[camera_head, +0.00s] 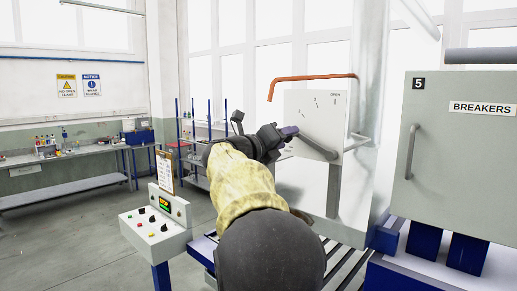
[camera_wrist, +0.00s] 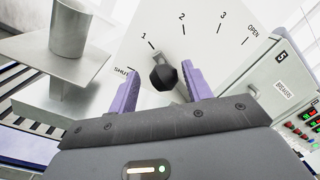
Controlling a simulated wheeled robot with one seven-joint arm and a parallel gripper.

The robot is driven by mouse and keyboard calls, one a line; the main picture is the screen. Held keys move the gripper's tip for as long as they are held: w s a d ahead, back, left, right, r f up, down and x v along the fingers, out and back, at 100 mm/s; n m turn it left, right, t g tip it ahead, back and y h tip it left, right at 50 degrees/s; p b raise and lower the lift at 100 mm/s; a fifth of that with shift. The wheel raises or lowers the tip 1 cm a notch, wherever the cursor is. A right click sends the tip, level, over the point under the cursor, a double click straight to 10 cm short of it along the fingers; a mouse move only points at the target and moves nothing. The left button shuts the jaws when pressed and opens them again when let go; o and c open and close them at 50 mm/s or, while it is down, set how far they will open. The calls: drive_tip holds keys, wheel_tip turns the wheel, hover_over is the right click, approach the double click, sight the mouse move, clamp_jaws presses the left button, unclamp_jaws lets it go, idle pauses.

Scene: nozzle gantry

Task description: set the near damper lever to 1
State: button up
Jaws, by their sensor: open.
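The damper lever's dark knob (camera_wrist: 163,77) shows in the wrist view in front of a white dial plate (camera_wrist: 205,55) marked SHUT, 1, 2, 3 and OPEN. The knob appears just below the 1 tick; its exact alignment is unclear. In the head view the grey lever (camera_head: 318,148) slants up and left across the plate (camera_head: 322,112); my gripper (camera_head: 287,132) hides its knob end. In the wrist view my gripper (camera_wrist: 162,72) is open, with its purple fingers on either side of the knob and small visible gaps.
An orange pipe (camera_head: 312,77) runs above the plate. A grey BREAKERS cabinet (camera_head: 460,150) stands at the right. A control box (camera_head: 157,228) stands at the lower left. In the wrist view a grey cylinder (camera_wrist: 69,30) on a flat plate lies left of the fingers.

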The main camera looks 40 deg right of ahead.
drive_tip(key=b+v, duration=0.5)
drive_tip(key=v, duration=1.1)
drive_tip(key=shift+s+a+b, duration=0.15)
drive_tip(key=shift+s+b, duration=0.05)
drive_tip(key=shift+b, duration=0.2)
drive_tip(key=shift+f, duration=0.1)
